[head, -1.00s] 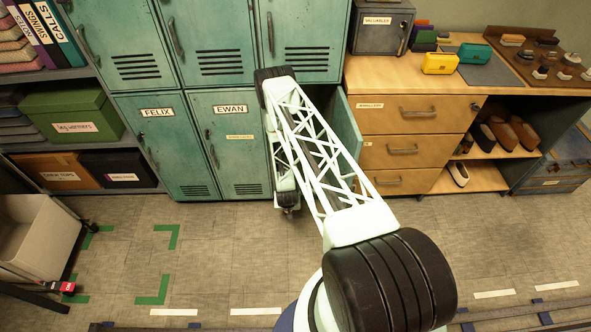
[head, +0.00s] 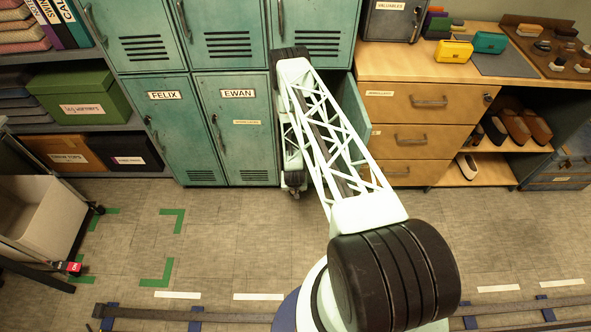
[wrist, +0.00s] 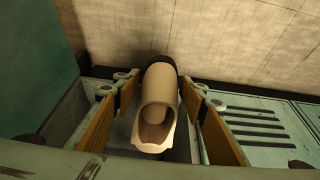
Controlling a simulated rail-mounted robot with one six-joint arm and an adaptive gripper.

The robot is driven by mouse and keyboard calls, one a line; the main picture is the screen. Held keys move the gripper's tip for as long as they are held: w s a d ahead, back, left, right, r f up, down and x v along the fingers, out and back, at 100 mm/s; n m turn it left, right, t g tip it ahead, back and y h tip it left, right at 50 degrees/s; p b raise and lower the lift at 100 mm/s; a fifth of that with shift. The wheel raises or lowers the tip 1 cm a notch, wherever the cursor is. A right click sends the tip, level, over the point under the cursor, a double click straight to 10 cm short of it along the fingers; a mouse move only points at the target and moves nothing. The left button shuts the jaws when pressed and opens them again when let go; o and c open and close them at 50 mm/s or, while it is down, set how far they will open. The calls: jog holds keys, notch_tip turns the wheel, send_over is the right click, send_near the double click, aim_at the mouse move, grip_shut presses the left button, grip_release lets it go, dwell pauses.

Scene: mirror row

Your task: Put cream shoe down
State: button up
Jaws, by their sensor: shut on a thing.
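A cream shoe (wrist: 158,112) with a dark end shows between my gripper's two fingers in the wrist view, its opening towards the camera. My gripper (wrist: 158,98), with tan ribbed pads, is shut on it. Below and around the shoe are teal and grey locker surfaces, partly hidden; I cannot tell whether the shoe touches them. In the head view my arm reaches to an open locker right of the EWAN locker (head: 230,130), and hides the gripper and held shoe. The open locker door (head: 352,125) stands to the right of the arm.
Another cream shoe (head: 467,166) is on the low shelf of the wooden cabinet (head: 405,60), with brown shoes (head: 525,126) above. A pale bin (head: 45,215) stands at left. The floor (head: 225,225) before the lockers is clear, with green corner marks.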

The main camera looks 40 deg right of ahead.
jog(key=w+d+b, duration=0.1)
jog(key=w+d, duration=0.2)
jog(key=w, duration=0.1)
jog(key=w+d+b, duration=0.1)
jog(key=w+d, duration=0.3)
jog(key=w+d+b, duration=0.1)
jog(key=w+d, duration=0.2)
jog(key=w, duration=0.1)
jog(key=shift+w+d, duration=0.35)
jog(key=shift+d, duration=0.05)
notch_tip(320, 180, down, 2)
jog(key=shift+s+f+b, duration=0.1)
jog(key=shift+f+b, duration=0.05)
jog(key=shift+b, duration=0.4)
jog(key=shift+f, duration=0.45)
jog(key=shift+f, duration=0.1)
notch_tip(320, 180, down, 3)
jog(key=shift+f+b, duration=0.15)
jog(key=shift+b, duration=0.55)
jog(key=shift+w+d+f, duration=0.1)
jog(key=shift+w+f, duration=0.05)
jog(key=shift+w, duration=0.05)
jog(key=o, duration=0.7)
jog(key=shift+s, duration=0.1)
jog(key=shift+o, duration=0.2)
